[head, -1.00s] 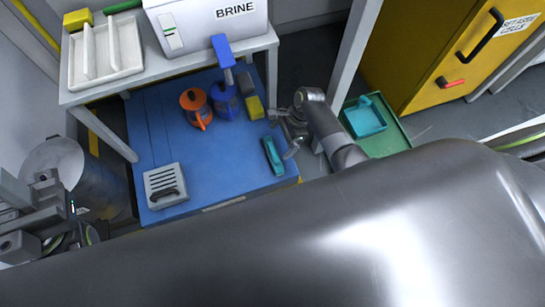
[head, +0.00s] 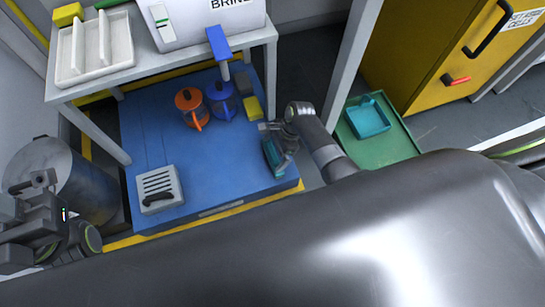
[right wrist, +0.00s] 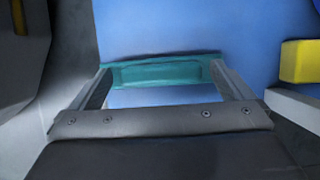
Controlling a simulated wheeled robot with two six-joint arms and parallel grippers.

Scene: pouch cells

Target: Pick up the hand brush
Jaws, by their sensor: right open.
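The hand brush (head: 271,157) is a teal, long, narrow piece lying on the blue platform near its right edge. In the right wrist view the hand brush (right wrist: 160,73) lies crosswise between the fingertips. My right gripper (head: 279,150) is over the hand brush and partly hides it. In the right wrist view the gripper (right wrist: 162,85) is open, with one finger near each end of the brush; I cannot tell whether they touch it. My left gripper (head: 42,195) is at the far left, away from the brush, and its jaw opening is unclear.
The blue platform (head: 220,175) also holds an orange jug (head: 188,105), a blue jug (head: 221,100), a yellow block (head: 253,108) and a grey slotted box (head: 158,190). A teal tray (head: 368,117) lies on a green surface (head: 398,145) at right. A shelf leg (head: 350,62) stands between.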

